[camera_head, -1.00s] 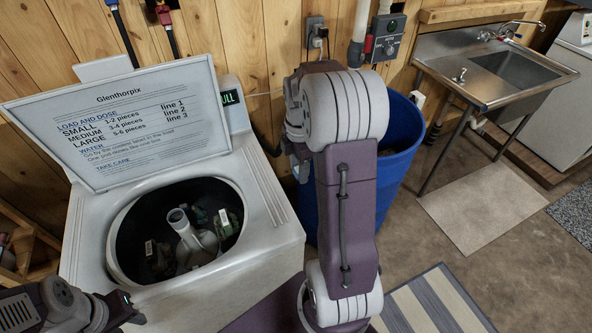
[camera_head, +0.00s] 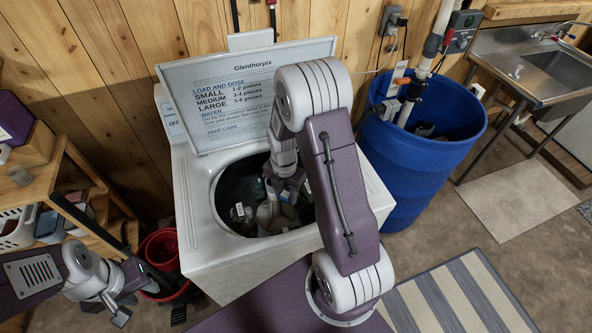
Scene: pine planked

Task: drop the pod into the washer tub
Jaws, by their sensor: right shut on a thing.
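The white washer (camera_head: 225,267) stands in the middle with its lid up. Its round dark tub (camera_head: 222,205) is open and holds clothes with white tags around a pale agitator. My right gripper (camera_head: 287,192) points down into the tub opening, over the clothes. It is shut on the pod, which is mostly hidden by the fingers and hard to make out. My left gripper (camera_head: 150,312) is empty and low at the lower left, left of the washer, with its fingers apart.
The raised lid (camera_head: 240,85) carries a dosing text and stands behind the tub. A blue barrel (camera_head: 440,155) is right of the washer. A red bucket (camera_head: 160,248) and a wooden shelf (camera_head: 75,212) are at the left. A metal sink (camera_head: 520,75) is at the far right.

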